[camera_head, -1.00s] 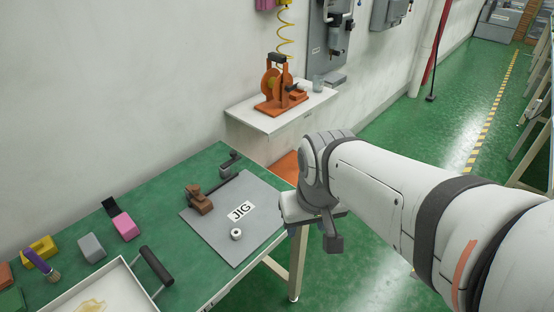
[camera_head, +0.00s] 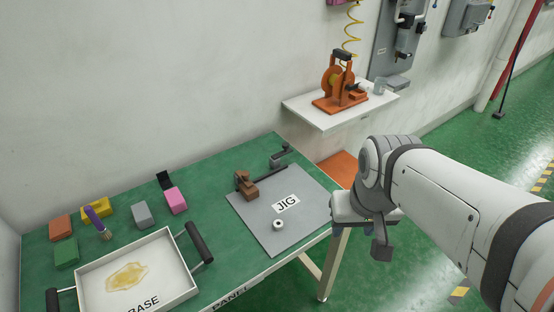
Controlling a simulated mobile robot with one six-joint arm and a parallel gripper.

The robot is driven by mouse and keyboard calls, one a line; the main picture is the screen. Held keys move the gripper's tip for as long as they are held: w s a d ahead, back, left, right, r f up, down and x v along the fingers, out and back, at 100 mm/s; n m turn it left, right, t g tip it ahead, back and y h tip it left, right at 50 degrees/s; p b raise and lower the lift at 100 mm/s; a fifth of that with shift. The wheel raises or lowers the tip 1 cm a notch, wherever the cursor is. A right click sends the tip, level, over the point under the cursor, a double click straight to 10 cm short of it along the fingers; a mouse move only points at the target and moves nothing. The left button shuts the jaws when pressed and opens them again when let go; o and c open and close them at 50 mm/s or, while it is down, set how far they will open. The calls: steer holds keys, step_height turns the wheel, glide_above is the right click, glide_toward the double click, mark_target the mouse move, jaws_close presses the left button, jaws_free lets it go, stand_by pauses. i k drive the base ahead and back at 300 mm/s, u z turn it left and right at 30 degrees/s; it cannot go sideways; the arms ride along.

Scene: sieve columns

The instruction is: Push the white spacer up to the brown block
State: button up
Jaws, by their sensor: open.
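The white spacer (camera_head: 279,224), a small ring with a dark hole, lies on the grey jig plate (camera_head: 305,222) near its lower left part. The brown block (camera_head: 246,186) stands at the plate's upper left edge, apart from the spacer, with a clear gap of plate between them. My gripper (camera_head: 382,249) hangs to the right of the plate, beyond the table's right edge, open and pointing down. It is well away from both the spacer and the block. Its fingers are small in view and partly hidden by its own body.
A grey clamp-like part (camera_head: 280,157) sits at the plate's back corner. A white tray (camera_head: 172,242) with dark handles and a yellowish stain stands at left. Several coloured blocks and a purple-handled brush (camera_head: 98,222) lie behind it. An orange machine (camera_head: 340,88) stands on a white shelf (camera_head: 318,116).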

mark_target(278, 224)
steer(key=u, duration=0.45)
steer(key=k, duration=1)
steer(key=u, duration=1.15)
steer(key=i, duration=0.9)
steer(key=z, duration=1.1)
